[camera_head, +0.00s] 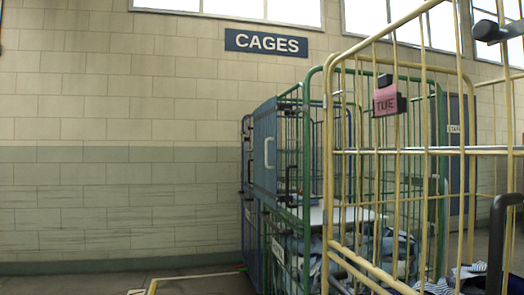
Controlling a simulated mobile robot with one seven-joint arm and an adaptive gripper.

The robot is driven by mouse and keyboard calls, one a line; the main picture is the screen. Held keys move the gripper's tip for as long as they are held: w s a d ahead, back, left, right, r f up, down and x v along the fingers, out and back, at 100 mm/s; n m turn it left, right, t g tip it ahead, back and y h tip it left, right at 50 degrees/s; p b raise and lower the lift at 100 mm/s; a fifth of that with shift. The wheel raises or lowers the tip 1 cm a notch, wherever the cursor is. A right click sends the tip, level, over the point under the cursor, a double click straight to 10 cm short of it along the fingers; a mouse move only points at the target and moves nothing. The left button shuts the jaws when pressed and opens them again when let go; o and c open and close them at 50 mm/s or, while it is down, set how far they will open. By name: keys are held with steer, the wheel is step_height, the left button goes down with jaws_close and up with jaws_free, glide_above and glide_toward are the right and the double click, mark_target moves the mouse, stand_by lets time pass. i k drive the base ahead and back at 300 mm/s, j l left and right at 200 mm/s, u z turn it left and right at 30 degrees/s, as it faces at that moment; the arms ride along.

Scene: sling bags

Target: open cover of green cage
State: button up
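The green cage (328,150) stands right of centre, partly hidden behind the bars of a yellow cage. A pale flat surface (350,214) lies inside its outline at mid height; I cannot tell whether this is its cover. Bluish cloth (310,262) shows below that surface. A white label (277,250) hangs low on its left side. A blue panel (264,150) with a pale handle stands upright at its left; I cannot tell which cage it belongs to. I cannot make out my gripper in this view.
The yellow cage (330,200) fills the right foreground, with a pink "TUE" tag (386,103) and striped cloth low inside. Dark curved bars at the right edge are unclear. A "CAGES" sign (266,43) hangs on the brick wall. Yellow floor tape (190,276) marks open floor at left.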

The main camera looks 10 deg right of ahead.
mark_target(264, 117)
steer(key=i+j, duration=0.15)
steer(key=i, duration=0.6)
steer(key=i+j, duration=0.1)
steer(key=i, duration=0.6)
steer(key=l+z, duration=0.05)
